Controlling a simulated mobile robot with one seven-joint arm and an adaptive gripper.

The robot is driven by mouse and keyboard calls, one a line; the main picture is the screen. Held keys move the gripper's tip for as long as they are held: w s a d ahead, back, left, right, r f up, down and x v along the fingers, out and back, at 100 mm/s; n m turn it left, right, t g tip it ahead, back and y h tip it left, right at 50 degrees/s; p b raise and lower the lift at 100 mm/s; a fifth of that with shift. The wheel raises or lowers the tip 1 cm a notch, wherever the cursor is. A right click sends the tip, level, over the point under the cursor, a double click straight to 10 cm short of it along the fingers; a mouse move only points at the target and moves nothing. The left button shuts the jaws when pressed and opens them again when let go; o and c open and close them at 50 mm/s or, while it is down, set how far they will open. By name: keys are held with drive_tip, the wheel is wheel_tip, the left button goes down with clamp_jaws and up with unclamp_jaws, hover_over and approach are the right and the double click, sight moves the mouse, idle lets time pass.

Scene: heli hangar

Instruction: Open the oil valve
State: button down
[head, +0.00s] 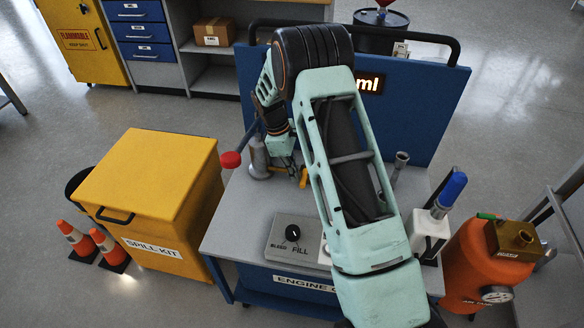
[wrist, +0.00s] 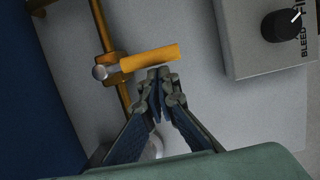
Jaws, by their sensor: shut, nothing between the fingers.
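The oil valve has a yellow lever handle (wrist: 150,58) on a brass pipe (wrist: 104,25) in the wrist view. The lever lies roughly crosswise to the pipe, its pivot end at the pipe and its free end to the right. In the head view the yellow handle (head: 303,177) shows small on the cart top, partly hidden by my arm. My gripper (wrist: 158,75) is shut and empty, its fingertips right by the lever's lower side in the wrist view. I cannot tell whether they touch it. In the head view my gripper (head: 289,165) points down near the valve.
A selector knob (head: 292,232) marked BLEED and FILL sits on the cart top (head: 235,225). A red-knobbed lever (head: 231,160) stands left of my gripper. A blue-capped white bottle (head: 432,225) is at right. The yellow spill kit (head: 150,185) stands left of the cart.

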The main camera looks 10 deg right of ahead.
drive_tip(key=shift+s+d+n, duration=0.3)
drive_tip(key=shift+n, duration=0.3)
idle(0.3)
drive_tip(key=d+n, duration=0.1)
drive_tip(key=s+n+p, duration=0.1)
drive_tip(key=n, duration=0.1)
drive_tip(key=shift+s+d+r+t, duration=0.1)
drive_tip(key=shift+d+t, duration=0.25)
drive_tip(key=shift+t, duration=0.05)
drive_tip(key=w+d+n+t+y+p, duration=0.1)
drive_tip(key=d+n+t+p, duration=0.1)
drive_tip(key=d+n+p, duration=0.6)
drive_tip(key=shift+w+d+n+t+p, duration=0.35)
drive_tip(key=shift+n+p, duration=0.7)
drive_tip(key=shift+n, duration=1.45)
drive_tip(key=shift+w, duration=0.1)
